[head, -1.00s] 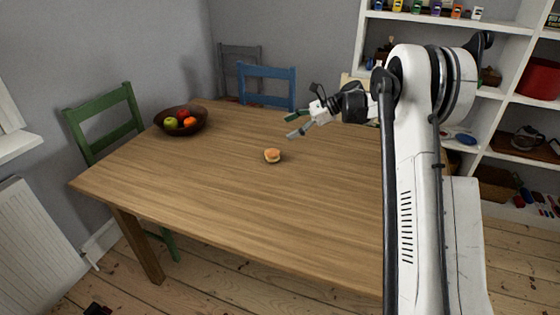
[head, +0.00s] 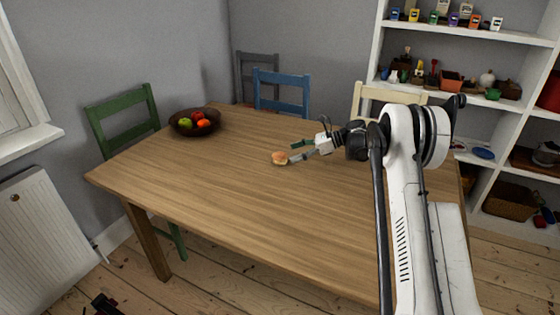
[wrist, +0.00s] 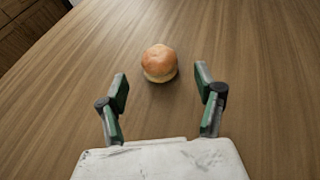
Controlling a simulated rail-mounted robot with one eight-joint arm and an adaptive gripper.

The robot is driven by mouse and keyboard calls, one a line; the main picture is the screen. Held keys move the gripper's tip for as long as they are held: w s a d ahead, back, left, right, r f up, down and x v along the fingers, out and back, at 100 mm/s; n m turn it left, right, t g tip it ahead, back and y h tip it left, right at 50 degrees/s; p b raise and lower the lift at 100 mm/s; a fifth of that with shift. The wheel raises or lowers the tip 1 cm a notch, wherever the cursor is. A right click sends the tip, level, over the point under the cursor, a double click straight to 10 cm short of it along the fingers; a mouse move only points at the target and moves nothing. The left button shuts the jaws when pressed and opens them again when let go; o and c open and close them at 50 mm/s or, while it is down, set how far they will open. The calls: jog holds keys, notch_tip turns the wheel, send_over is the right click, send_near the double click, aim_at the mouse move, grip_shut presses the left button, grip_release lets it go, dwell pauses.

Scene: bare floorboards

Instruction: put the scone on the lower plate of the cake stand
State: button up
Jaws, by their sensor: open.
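The scone (head: 280,158), small, round and golden brown, sits on the wooden table. In the wrist view the scone (wrist: 159,63) lies just ahead of my fingertips, roughly centred between them. My gripper (head: 298,151) is low over the table, just right of the scone in the head view. In the wrist view my gripper (wrist: 161,88) has its two green-padded fingers apart, with nothing between them. No cake stand shows in either view.
A dark bowl of fruit (head: 190,130) stands at the table's far left corner. Green (head: 125,120), blue (head: 281,95) and cream (head: 385,97) chairs stand around the wooden table (head: 220,195). White shelves (head: 470,32) are at the back right. The tabletop around the scone is clear.

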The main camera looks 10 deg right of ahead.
aim_at(286, 155)
jog(key=b+x, duration=0.1)
jog(key=x, duration=0.5)
jog(key=shift+a+f, duration=0.2)
jog(key=shift+a, duration=0.1)
jog(key=c, duration=1.3)
jog(key=shift+r, duration=0.15)
